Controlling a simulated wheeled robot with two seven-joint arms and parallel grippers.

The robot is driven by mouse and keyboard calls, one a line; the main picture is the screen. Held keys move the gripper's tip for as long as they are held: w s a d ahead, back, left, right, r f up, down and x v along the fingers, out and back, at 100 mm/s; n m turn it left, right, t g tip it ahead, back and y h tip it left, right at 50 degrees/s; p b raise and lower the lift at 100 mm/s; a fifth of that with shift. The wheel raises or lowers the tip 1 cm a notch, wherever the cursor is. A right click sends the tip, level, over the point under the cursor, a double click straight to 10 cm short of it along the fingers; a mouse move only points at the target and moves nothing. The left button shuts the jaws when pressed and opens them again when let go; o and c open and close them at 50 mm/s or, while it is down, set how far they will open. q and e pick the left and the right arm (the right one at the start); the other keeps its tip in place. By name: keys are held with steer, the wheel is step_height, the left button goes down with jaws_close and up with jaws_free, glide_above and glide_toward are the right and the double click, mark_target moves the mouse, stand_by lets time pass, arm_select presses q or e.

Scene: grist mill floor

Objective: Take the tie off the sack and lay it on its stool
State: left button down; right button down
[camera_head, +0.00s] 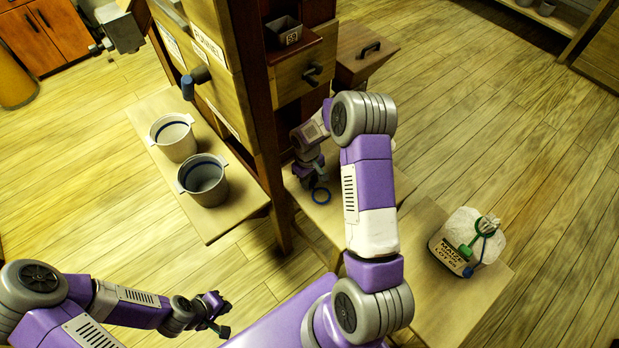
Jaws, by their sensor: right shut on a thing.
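The white sack (462,224) stands at the lower right with a "MAIZE" label on its front. My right gripper (315,181) points down over the small wooden stool (299,197) at centre, partly behind my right arm. It is shut on a blue ring (321,196), which is at or just above the stool top; contact is unclear. My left gripper (217,312) appears open and empty at the lower left, away from the sack.
Two grey buckets (203,181) stand on a wooden bench (232,219) left of centre. A tall wooden mill cabinet (237,70) with drawers rises behind the stool. The sack rests on a low wooden surface (425,310). The floor at right is clear.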

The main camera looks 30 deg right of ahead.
steer(key=shift+f, duration=0.15)
steer(key=c, duration=0.7)
jaws_free()
steer(key=shift+r+p, duration=2.25)
steer(key=shift+r, duration=0.8)
steer(key=shift+f, duration=0.1)
